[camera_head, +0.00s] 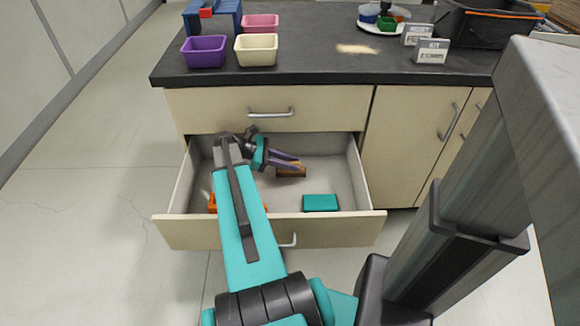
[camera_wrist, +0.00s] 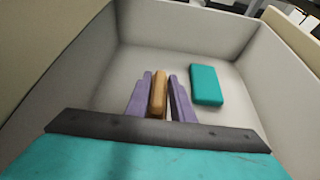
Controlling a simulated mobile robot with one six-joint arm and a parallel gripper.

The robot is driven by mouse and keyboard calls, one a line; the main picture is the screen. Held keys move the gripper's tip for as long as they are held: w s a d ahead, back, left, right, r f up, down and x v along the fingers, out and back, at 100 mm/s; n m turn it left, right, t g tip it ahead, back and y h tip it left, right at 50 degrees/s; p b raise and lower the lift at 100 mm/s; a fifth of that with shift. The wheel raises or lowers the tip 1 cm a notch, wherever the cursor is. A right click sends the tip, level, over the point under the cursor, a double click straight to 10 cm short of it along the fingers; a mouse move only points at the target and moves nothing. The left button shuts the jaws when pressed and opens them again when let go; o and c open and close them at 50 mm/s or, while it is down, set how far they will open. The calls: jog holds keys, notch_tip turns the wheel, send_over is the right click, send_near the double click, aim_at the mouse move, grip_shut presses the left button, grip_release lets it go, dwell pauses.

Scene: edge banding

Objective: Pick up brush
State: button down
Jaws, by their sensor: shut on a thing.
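The brush (camera_head: 291,172) appears as a brown, wooden-looking block inside the open lower drawer (camera_head: 335,168). My gripper (camera_head: 294,164) reaches into the drawer from the left, with its purple fingers at the brush. In the wrist view the brush (camera_wrist: 158,94) lies between the two fingers (camera_wrist: 160,98), which are shut on its sides. Its lower part is hidden, so I cannot tell whether it touches the drawer floor.
A teal block (camera_head: 320,203) lies in the drawer, right of the brush in the wrist view (camera_wrist: 206,85). An orange thing (camera_head: 213,203) is partly hidden by my arm. The drawer walls stand around my gripper. Bins (camera_head: 204,52) and a black crate (camera_head: 484,24) stand on the counter.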

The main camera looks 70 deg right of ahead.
jog(key=s+a+r+p, duration=0.1)
jog(key=s+a+p, duration=0.1)
jog(key=s, duration=1.3)
jog(key=shift+s, duration=0.25)
jog(key=shift+a+r, duration=0.1)
